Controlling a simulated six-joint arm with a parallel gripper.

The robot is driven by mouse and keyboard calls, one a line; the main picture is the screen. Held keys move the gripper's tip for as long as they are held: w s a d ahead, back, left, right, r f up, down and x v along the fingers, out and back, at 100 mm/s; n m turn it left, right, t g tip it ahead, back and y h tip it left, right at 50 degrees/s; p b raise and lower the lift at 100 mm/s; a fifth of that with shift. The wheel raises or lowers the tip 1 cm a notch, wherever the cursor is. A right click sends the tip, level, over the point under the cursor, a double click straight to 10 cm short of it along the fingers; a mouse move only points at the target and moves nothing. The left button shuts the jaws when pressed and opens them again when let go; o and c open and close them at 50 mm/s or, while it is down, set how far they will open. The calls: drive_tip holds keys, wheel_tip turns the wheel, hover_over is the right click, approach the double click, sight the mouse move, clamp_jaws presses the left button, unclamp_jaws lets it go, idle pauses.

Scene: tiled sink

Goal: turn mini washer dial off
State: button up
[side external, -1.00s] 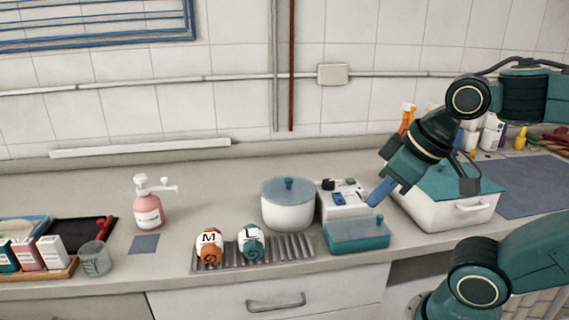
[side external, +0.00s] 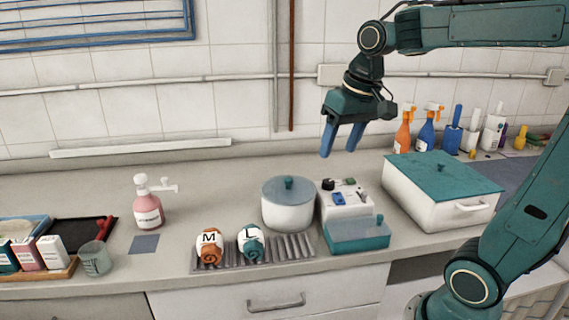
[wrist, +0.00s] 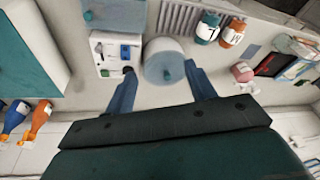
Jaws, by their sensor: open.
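On the box's top are a black dial (side external: 328,184), a green part (side external: 350,182) and blue parts (side external: 361,195). I cannot read the dial's setting. My gripper (side external: 339,153) is open and empty, raised above and behind the box, touching nothing. In the wrist view my gripper (wrist: 162,74) spans the tub (wrist: 164,50), with the control box (wrist: 108,52) and black dial (wrist: 127,70) by the left finger.
A teal box (side external: 357,236) sits in front of the control box. A large white bin (side external: 425,203) with a teal lid stands to the right. A pink pump bottle (side external: 148,211) stands left, with clear counter between.

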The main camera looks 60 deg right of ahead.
drive_tip(key=w+d+m+g, duration=0.1)
drive_tip(key=w+d+m, duration=0.1)
drive_tip(key=w+d, duration=0.4)
drive_tip(key=m+g+y, duration=0.1)
drive_tip(key=m, duration=0.2)
hover_over(329, 181)
drive_tip(key=f, duration=0.4)
drive_tip(key=shift+s+d, duration=0.3)
drive_tip(key=shift+d, duration=0.05)
drive_tip(key=f, duration=1.3)
drive_tip(key=shift+w+a+f, duration=0.3)
drive_tip(key=shift+f, duration=0.05)
drive_tip(key=c, duration=1)
